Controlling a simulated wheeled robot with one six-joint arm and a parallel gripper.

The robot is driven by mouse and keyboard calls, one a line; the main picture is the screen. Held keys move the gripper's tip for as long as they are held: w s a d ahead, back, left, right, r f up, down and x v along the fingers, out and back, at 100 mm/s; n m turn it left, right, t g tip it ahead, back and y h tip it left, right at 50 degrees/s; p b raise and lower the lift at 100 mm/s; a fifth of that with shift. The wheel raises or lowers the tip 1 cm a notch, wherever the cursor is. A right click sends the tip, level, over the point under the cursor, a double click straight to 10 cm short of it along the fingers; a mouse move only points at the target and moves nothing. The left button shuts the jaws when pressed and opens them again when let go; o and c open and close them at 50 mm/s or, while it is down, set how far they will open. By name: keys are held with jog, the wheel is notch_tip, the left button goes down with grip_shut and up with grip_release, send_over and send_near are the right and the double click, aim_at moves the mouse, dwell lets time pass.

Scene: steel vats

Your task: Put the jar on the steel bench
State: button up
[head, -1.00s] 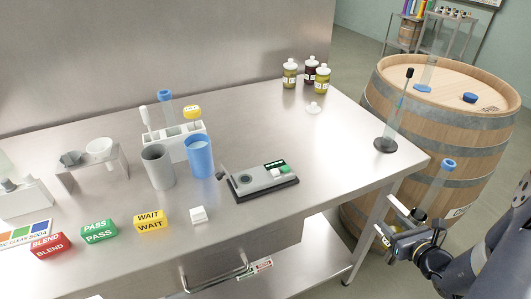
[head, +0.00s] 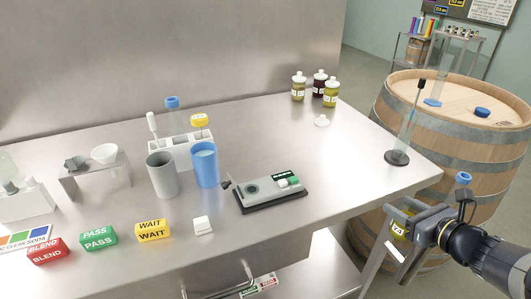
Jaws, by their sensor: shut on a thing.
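My gripper (head: 403,222) is at the lower right of the head view, shut on a small jar (head: 398,231) with yellowish contents and a pale label. The fingers and my arm hide part of the jar. It is held off the right end of the steel bench (head: 345,165), in front of the barrel, apart from the bench top. Whether the jar has a lid is unclear. Three similar white-lidded jars stand at the back right of the bench: a yellow one (head: 298,88), a dark one (head: 319,86) and another yellow one (head: 331,95).
A glass cylinder on a dark base (head: 397,157) stands near the bench's right corner. A loose white lid (head: 321,121) lies near the jars. A grey device (head: 268,193), blue cup (head: 205,168) and coloured blocks occupy the middle and left. The right part is mostly bare. A barrel (head: 450,150) stands beyond.

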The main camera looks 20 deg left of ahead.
jog(key=a+r+n+g+y, duration=0.1)
jog(key=a+r+n+g, duration=0.1)
jog(key=r, duration=0.7)
jog(key=s+a+r+n+g+y, duration=0.1)
jog(key=a+r+n+g+y, duration=0.1)
jog(key=r, duration=0.7)
jog(key=a+g, duration=0.1)
jog(key=a, duration=0.1)
jog(key=shift+s+a+n, duration=0.15)
jog(key=shift+a+n, duration=0.15)
